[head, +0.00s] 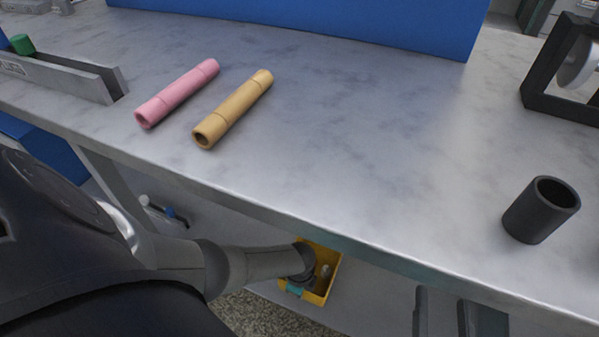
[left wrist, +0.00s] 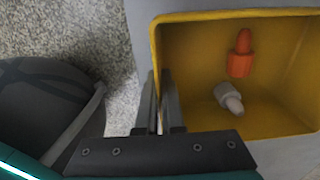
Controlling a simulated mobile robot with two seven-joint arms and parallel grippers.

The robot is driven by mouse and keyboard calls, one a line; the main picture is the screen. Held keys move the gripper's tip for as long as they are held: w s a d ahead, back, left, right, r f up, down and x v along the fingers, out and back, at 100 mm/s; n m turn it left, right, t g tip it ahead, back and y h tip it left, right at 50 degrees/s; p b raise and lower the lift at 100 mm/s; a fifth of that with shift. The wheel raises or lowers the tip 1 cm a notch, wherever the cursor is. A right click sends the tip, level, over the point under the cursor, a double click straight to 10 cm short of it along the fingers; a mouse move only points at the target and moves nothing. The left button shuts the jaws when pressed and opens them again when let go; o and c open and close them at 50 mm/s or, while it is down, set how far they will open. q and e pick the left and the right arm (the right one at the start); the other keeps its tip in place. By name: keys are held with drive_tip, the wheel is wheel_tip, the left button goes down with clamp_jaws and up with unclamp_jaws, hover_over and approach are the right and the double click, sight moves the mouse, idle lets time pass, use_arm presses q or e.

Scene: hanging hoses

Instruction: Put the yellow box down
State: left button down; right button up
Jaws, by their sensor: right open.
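The yellow box (head: 328,283) is below the front edge of the table in the head view, partly hidden by my left arm. In the left wrist view the yellow box (left wrist: 285,125) is open-topped and holds an orange plug-like piece (left wrist: 240,55) and a pale grey one (left wrist: 230,98). My left gripper (left wrist: 160,102) has its fingers on either side of the box's left wall, closed on it. A plain grey surface shows around the box; I cannot tell whether the box touches it. My right gripper (head: 442,316) is open and empty at the bottom of the head view.
On the grey table (head: 370,150) lie a pink tube (head: 177,93) and a tan tube (head: 233,108). A black cup-like cylinder (head: 540,210) stands at right, near a black frame (head: 560,75). A metal holder (head: 60,72) is at left. The table's front edge overhangs the box area.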

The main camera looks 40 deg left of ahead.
use_arm(q)
drive_tip(key=shift+f, duration=0.2)
drive_tip(key=c, duration=1.5)
unclamp_jaws()
drive_tip(key=o, duration=0.5)
drive_tip(key=shift+o, duration=0.2)
